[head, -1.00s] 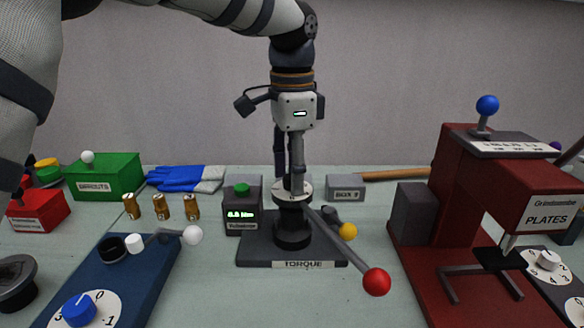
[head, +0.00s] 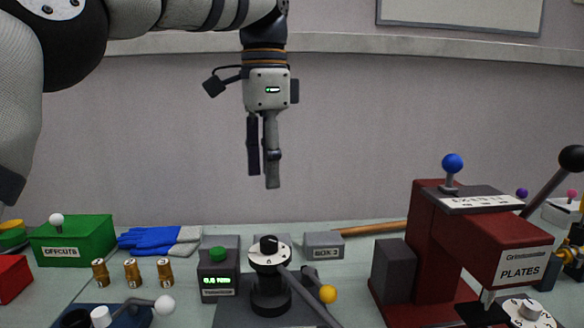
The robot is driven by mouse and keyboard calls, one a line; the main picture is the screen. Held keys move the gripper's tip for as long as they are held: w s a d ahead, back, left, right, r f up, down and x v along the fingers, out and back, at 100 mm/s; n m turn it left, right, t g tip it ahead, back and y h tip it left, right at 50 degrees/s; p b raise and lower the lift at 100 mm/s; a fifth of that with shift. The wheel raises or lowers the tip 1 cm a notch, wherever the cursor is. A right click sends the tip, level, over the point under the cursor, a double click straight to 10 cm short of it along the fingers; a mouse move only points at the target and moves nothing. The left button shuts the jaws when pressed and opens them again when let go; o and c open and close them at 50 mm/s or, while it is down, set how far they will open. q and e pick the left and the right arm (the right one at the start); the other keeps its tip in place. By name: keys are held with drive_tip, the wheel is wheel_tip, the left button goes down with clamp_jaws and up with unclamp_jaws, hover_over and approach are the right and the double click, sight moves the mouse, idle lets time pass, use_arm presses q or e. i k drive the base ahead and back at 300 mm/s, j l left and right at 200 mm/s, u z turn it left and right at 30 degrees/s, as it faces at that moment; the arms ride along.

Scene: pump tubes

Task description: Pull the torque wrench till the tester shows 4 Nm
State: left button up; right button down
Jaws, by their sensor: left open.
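The torque tester (head: 219,275) is a dark box with a green knob on top and a green digital display; its small digits look like a near-zero Nm reading, but I cannot read them surely. Right of it stands a black post with a white dial and black knob (head: 269,254). A grey wrench bar (head: 308,299) runs from this post down and right, out of the picture; its end is cut off. A yellow ball (head: 328,294) shows beside the bar. My left gripper (head: 264,178) points down, open and empty, above the post and apart from it. My right gripper is not in view.
A red press labelled PLATES (head: 425,245) stands to the right with a blue-knobbed lever. A green OFFCUTS box (head: 75,240), blue gloves (head: 150,240) and several brass cylinders (head: 132,271) lie left. A grey box (head: 323,245) is behind. Space around my gripper is clear.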

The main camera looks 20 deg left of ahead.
sight(279, 262)
drive_tip(key=k, duration=1.5)
